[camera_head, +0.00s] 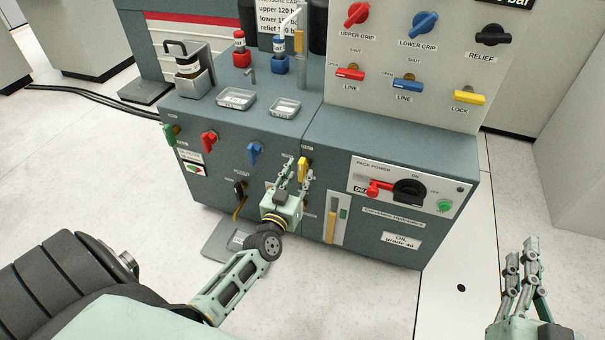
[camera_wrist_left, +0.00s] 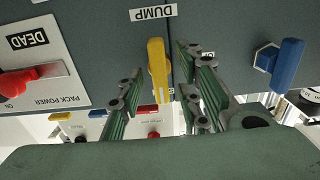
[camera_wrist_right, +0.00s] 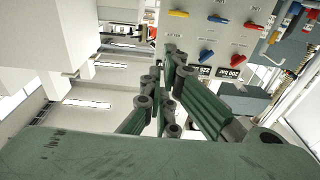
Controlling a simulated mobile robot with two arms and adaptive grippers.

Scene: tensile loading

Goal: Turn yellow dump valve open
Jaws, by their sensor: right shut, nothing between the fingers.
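The yellow dump valve handle (camera_head: 303,168) is on the front of the grey-blue cabinet, right of the blue valve. My left gripper (camera_head: 295,174) is open in front of it. In the left wrist view the yellow handle (camera_wrist_left: 157,70) shows by the DUMP label (camera_wrist_left: 152,13), in the gap between the spread fingers (camera_wrist_left: 160,82). I cannot tell whether either finger touches it. My right gripper (camera_head: 522,262) is shut and empty, low at the right of the head view, away from the cabinet. Its fingers (camera_wrist_right: 166,85) are also close together in the right wrist view.
Right of the dump valve is the pack power panel (camera_head: 410,187) with a red lever (camera_head: 375,188). A red valve (camera_head: 209,140), blue valve (camera_head: 255,152) and black valve (camera_head: 239,192) sit to its left. Trays (camera_head: 236,98) stand on the cabinet top. The floor at right is clear.

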